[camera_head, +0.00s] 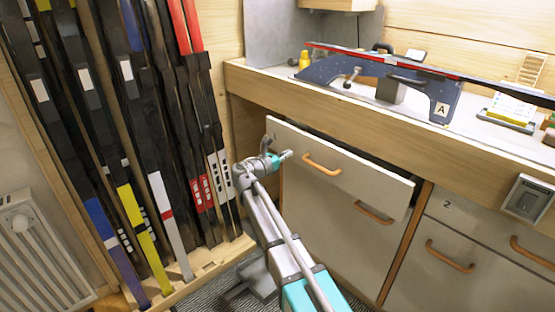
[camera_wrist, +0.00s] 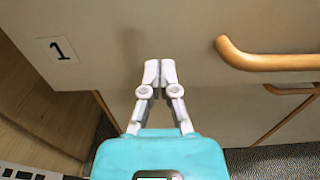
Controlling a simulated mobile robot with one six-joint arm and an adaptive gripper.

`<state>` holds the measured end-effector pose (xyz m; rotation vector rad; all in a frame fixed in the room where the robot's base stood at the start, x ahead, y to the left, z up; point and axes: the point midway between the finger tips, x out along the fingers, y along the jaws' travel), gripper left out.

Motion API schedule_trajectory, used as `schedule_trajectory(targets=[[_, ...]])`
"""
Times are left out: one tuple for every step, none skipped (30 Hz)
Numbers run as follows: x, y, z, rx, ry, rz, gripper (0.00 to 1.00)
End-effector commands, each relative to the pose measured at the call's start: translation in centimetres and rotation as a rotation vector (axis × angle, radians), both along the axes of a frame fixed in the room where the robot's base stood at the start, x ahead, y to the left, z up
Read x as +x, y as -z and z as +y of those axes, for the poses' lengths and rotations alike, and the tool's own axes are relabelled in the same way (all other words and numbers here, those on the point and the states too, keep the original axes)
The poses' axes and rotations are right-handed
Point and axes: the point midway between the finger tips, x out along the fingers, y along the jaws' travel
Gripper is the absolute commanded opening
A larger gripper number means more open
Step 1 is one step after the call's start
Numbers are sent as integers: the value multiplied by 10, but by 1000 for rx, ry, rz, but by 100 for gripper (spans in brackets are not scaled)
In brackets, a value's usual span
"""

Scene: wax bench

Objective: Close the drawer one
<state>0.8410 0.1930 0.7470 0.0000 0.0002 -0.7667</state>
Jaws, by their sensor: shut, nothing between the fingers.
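Drawer one (camera_head: 355,178) is the pale grey top drawer on the left, with a wooden bar handle (camera_head: 322,165). It stands partly open, and a dark gap shows behind its front's top edge. In the wrist view its front (camera_wrist: 185,30) fills the upper part, with the label "1" (camera_wrist: 60,50) at left and the handle (camera_wrist: 262,58) at right. My gripper (camera_head: 287,155) is shut and empty, with its fingertips (camera_wrist: 160,70) at the drawer front between label and handle. I cannot tell whether they touch it.
A grey door with a handle (camera_head: 374,213) is below drawer one. Drawer two (camera_head: 480,232) is to the right and looks closed. Skis (camera_head: 130,150) stand in a wooden rack at left, beside a radiator (camera_head: 35,245). A ski clamped on blue supports (camera_head: 335,70) lies above the bench.

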Motion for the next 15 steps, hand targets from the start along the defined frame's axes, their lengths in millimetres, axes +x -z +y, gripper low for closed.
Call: schedule_trajectory(targets=[[5,0,-4,0,0,0,0],[7,0,-6,0,0,0,0],[9,0,-8,0,0,0,0],[11,0,-10,0,1,0,0],[12,0,-11,0,1,0,0],[13,0,-13,0,1,0,0],[14,0,-13,0,0,0,0],[15,0,-14,0,0,0,0],[15,0,-14,0,-1,0,0],[15,0,-14,0,-1,0,0],[16,0,-14,0,-2,0,0],[16,0,-14,0,-2,0,0],[16,0,-14,0,-2,0,0],[16,0,-14,0,-2,0,0],[16,0,-14,0,-2,0,0]])
